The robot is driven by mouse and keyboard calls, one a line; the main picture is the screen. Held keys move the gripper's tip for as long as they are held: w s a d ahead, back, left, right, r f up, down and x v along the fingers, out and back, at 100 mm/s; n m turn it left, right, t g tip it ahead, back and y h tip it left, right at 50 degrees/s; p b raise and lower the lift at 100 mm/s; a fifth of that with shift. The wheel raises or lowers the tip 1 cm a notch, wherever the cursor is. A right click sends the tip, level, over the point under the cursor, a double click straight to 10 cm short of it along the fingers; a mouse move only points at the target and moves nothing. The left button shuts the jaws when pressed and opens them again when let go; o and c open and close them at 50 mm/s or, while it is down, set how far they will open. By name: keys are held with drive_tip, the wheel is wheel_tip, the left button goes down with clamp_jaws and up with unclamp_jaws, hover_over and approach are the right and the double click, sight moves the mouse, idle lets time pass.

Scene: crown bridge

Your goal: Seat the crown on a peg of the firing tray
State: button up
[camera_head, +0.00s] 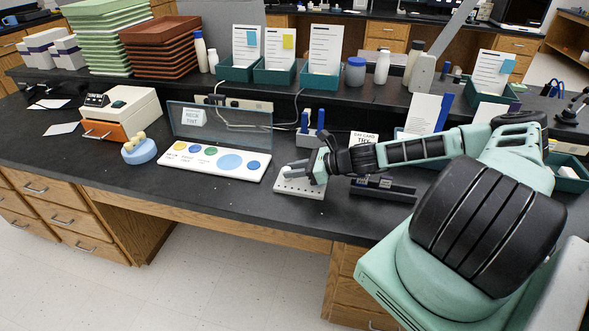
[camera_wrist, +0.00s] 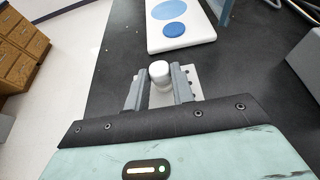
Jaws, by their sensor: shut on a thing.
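The crown (camera_wrist: 159,72) is a small white rounded piece between the two fingertips in the wrist view. My gripper (camera_wrist: 159,88) is shut on it. The firing tray (camera_head: 300,187) is a light grey block with small pegs or holes, on the black bench in the head view. My gripper (camera_head: 300,170) is over this tray, and the fingers hide part of it. In the wrist view the tray (camera_wrist: 192,82) shows beneath and beside the fingers, with dark spots along its right side. I cannot tell whether the crown touches a peg.
A white palette (camera_head: 215,163) with coloured spots and a clear upright panel lies left of the tray. A dark rack (camera_head: 383,190) stands close on its right. A blue round stand (camera_head: 140,152) and an orange-drawered box (camera_head: 120,112) are farther left. The bench's front edge is near.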

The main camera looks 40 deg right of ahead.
drive_tip(key=shift+r, duration=0.1)
drive_tip(key=shift+r+p, duration=0.4)
drive_tip(key=shift+p, duration=0.25)
drive_tip(key=shift+p, duration=0.55)
idle(1.4)
drive_tip(key=shift+f+b, duration=0.35)
drive_tip(key=shift+f, duration=0.2)
drive_tip(key=shift+r, duration=0.15)
drive_tip(key=shift+r+p, duration=0.4)
drive_tip(key=shift+p, duration=0.25)
drive_tip(key=shift+p, duration=0.5)
idle(1.4)
drive_tip(key=shift+f+b, duration=0.35)
drive_tip(key=shift+f, duration=0.25)
